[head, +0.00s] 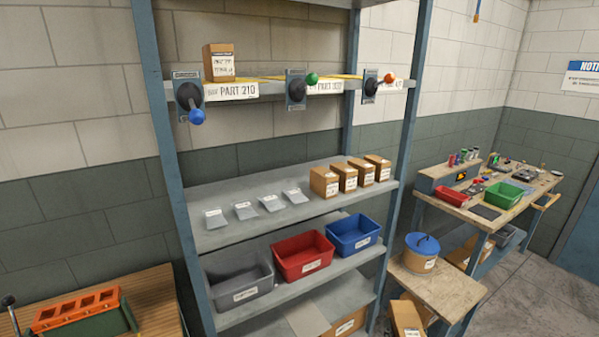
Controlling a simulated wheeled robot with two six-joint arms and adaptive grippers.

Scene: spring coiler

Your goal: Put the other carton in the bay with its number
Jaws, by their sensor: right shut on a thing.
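A brown carton (219,62) with a white label stands upright on the top shelf, above the tag reading PART 210 (238,91). Its label is too small to read surely. Two more bays to the right have tags (324,87), partly covered by the lever plates. Another labelled carton (406,319) shows tilted at the bottom edge, cut off by the frame; I cannot tell what supports it. I cannot make out either gripper, so nothing shows of what they hold.
Levers with blue (196,117), green (312,79) and orange (389,78) knobs stick out from the top shelf's front. The middle shelf (250,235) holds small cartons and grey packets. Grey, red and blue bins stand below. A cluttered workbench (455,198) is at right.

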